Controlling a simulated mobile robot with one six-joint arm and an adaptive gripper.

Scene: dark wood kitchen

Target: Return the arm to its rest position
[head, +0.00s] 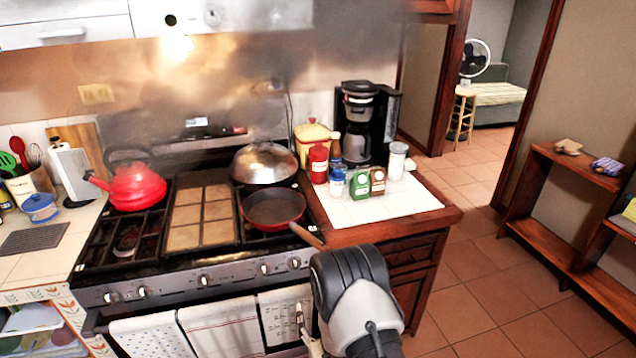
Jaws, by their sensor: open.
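My arm, grey and white with a dark cap, rises from the bottom edge right of centre, in front of the stove and the wooden counter. My gripper (306,330) shows only in part at the lower left of the arm, in front of the hanging towels. It is open, and I see nothing held in it. Its fingertips are small and partly hidden by my own arm.
The stove (205,275) carries a red kettle (138,188), a red pan (273,209) and a domed lid (264,163). The pan's handle points toward my arm. Jars and a coffee maker (358,125) stand on the right counter. The tiled floor right of it is clear.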

